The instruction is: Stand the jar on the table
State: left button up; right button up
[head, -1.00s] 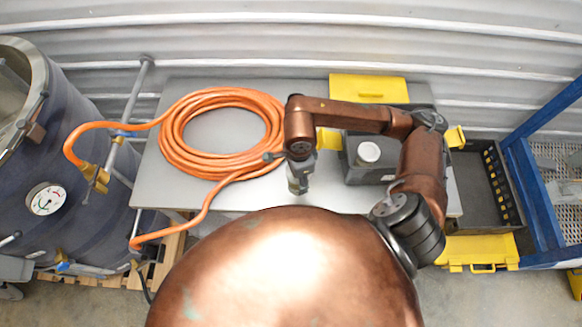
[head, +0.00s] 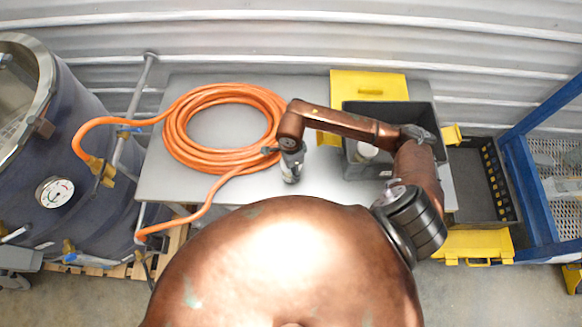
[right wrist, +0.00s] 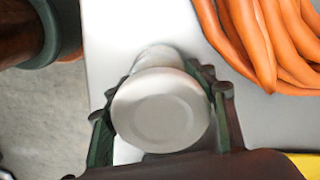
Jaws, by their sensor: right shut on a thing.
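My right gripper (head: 291,168) is over the grey table (head: 235,125), just right of the orange hose coil. In the right wrist view, the gripper (right wrist: 163,110) is shut on a jar (right wrist: 160,108), with a dark green finger on either side. The jar shows its pale, round, flat end towards that camera, and a narrower part of its body shows behind. The grey table surface lies beyond it. I cannot tell whether the jar touches the table. My left gripper is not in view.
A coiled orange hose (head: 178,125) lies on the table's left half and runs to the tank (head: 80,200). A dark bin (head: 425,112) with a white-topped object (head: 366,151) stands at right. My arm crosses in front. The table's front middle is clear.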

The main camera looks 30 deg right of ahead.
jog(key=shift+f, duration=0.1)
jog(key=o, duration=1.5)
jog(key=shift+r, duration=0.35)
notch_tip(320, 180, up, 12)
jog(key=b, duration=0.2)
jog(key=shift+f+b, duration=0.2)
jog(key=shift+b, duration=0.2)
